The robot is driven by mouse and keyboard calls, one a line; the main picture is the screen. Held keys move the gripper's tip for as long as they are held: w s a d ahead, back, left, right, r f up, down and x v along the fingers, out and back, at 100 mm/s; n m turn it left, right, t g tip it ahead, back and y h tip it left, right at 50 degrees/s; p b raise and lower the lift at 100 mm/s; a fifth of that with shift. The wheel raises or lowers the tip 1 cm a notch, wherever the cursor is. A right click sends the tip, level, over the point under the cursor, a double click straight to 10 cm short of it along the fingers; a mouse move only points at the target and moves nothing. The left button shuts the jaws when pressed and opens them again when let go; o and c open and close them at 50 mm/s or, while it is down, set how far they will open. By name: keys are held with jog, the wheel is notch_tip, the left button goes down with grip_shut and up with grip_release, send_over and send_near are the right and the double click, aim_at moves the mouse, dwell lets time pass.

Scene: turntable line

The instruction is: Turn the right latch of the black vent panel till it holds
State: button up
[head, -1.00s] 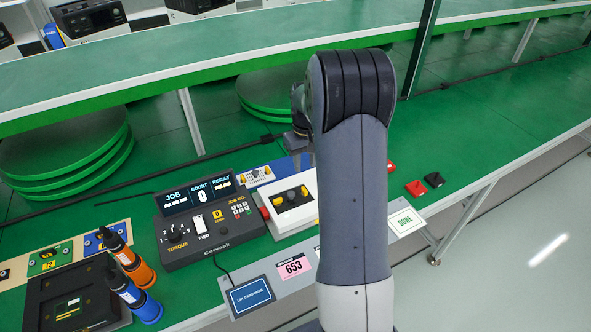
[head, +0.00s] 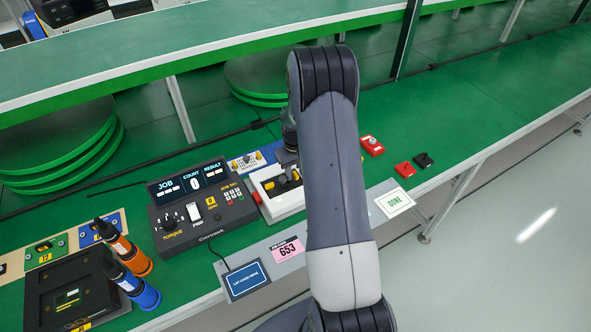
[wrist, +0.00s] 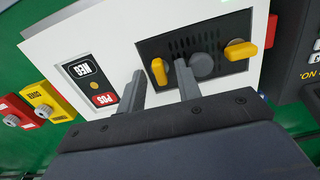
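The black vent panel (wrist: 198,50) is set in the top of a white box and has slots and a round grey knob (wrist: 202,65). The wrist view is roughly upside down against the head view, so the right latch (wrist: 158,71), yellow, shows on the left there, lying lengthwise up the picture. The other yellow latch (wrist: 240,50) lies across it. My gripper (wrist: 160,75) is open, with one finger on each side of the right latch; I cannot tell whether they touch it. In the head view my gripper (head: 287,160) is over the panel, partly hidden by my arm.
A dark torque controller (head: 203,205) stands left of the white box (head: 283,207). Red and yellow connector blocks (wrist: 40,100) lie beside the box. A DONE card (head: 394,201) is at the front edge. The green bench to the right is mostly clear.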

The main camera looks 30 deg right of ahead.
jog(key=shift+c, duration=0.5)
grip_shut()
jog(key=shift+m+b, duration=0.3)
jog(key=m+b, duration=0.2)
jog(key=m, duration=0.1)
jog(key=shift+f+m, duration=0.1)
jog(key=shift+m, duration=0.2)
jog(key=m+b, duration=0.2)
jog(key=m, duration=0.2)
jog(key=shift+m, duration=0.3)
jog(key=m+b, duration=0.1)
jog(key=m, duration=0.3)
jog(key=shift+m+b, duration=0.55)
jog(key=shift+m, duration=1.55)
